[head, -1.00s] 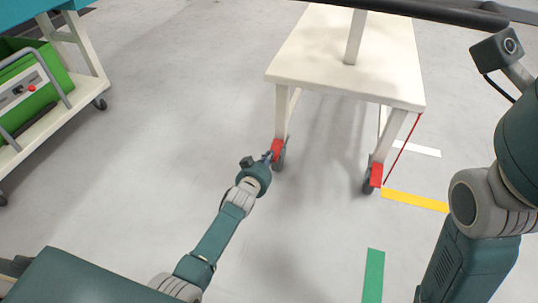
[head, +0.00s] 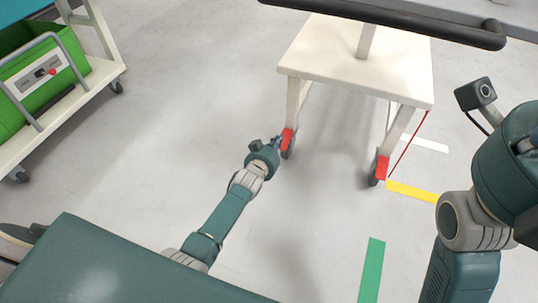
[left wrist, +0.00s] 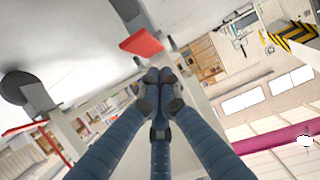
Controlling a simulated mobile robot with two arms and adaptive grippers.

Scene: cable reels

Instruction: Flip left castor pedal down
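The left castor (head: 287,154) is under the left front leg of a cream trolley (head: 345,65), with its red pedal (head: 287,138) at the foot of the leg. My left gripper (head: 276,142) is just left of this pedal; contact cannot be told. In the left wrist view its blue fingers (left wrist: 160,76) are drawn together with nothing seen between them. There the near red pedal (left wrist: 140,42) sticks out beyond the fingertips, a little up and left. The right castor has its own red pedal (head: 382,167). My right gripper is out of view.
A dark handle bar (head: 400,22) crosses above the trolley. A cart with a green crate (head: 40,75) stands at the left. Yellow (head: 412,192), green (head: 371,270) and white floor strips lie on the right. The floor between cart and trolley is clear.

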